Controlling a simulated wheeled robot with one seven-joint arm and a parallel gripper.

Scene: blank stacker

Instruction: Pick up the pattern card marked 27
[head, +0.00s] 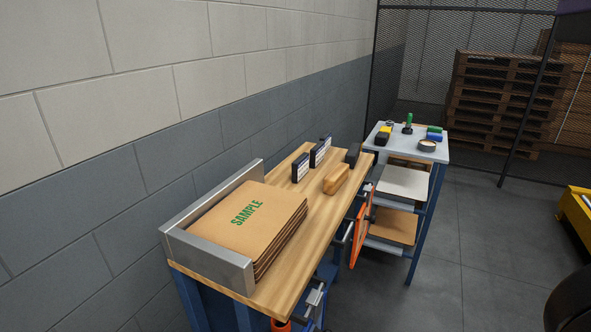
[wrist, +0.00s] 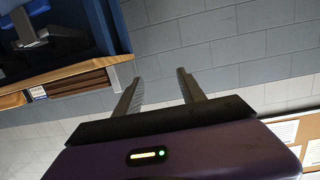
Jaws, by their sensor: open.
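I cannot make out a card with a readable 27 in either view. Two small dark blue holders with white faces, a nearer one (head: 300,167) and a farther one (head: 320,151), stand upright on the wooden bench top (head: 290,258); their print is too small to read. A stack of brown sheets (head: 262,205) marked SAMPLE lies against a metal corner stop (head: 212,262). My gripper (wrist: 160,75) shows only in the wrist view. It is open and empty, its fingers apart in front of the grey block wall, away from the bench.
A tan block (head: 336,178) and a dark object (head: 353,154) lie on the bench. An orange frame (head: 362,226) hangs at its side. A shelved cart (head: 400,150) behind carries small tools. Pallets (head: 505,100) stand behind mesh.

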